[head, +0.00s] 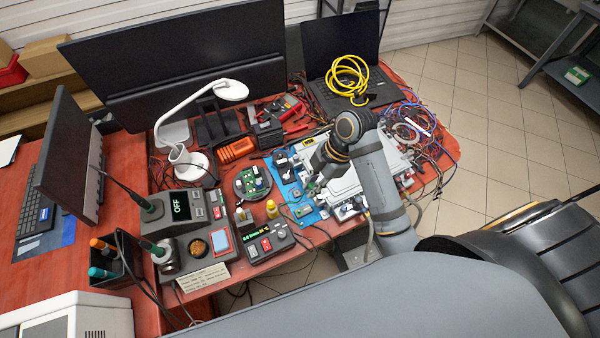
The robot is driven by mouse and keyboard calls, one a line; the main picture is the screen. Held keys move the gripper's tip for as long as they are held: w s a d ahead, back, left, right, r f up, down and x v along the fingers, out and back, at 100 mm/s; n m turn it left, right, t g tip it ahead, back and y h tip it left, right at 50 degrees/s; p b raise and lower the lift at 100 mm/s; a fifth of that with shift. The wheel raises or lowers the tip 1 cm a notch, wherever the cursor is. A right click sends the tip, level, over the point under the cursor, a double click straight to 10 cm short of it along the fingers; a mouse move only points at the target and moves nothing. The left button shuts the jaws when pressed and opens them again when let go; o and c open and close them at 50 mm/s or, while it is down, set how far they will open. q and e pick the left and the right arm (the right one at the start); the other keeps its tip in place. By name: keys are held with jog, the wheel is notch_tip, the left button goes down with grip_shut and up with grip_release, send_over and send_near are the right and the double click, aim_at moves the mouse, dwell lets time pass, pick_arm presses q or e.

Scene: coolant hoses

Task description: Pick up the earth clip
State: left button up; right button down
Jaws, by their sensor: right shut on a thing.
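My right gripper (314,184) points down over the left edge of the white metal unit (343,187), near the blue mat (288,184). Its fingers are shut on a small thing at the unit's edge. The thing is mostly hidden and too small to make out clearly; by its place it is likely the earth clip. I cannot tell whether it touches the unit. My left gripper is not in view.
A soldering station (180,215), a small meter (266,243) and a yellow-capped bottle (272,209) stand left of the gripper. A white lamp (231,90) and a laptop with a yellow hose coil (347,78) are behind. Loose cables crowd the right edge.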

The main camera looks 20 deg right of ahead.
jog(key=s+d+r, duration=0.2)
jog(key=s, duration=0.4)
jog(key=shift+s+r, duration=0.3)
jog(key=shift+r, duration=0.1)
notch_tip(320, 180, up, 3)
jog(key=shift+f+p, duration=0.1)
jog(key=shift+p, duration=1.15)
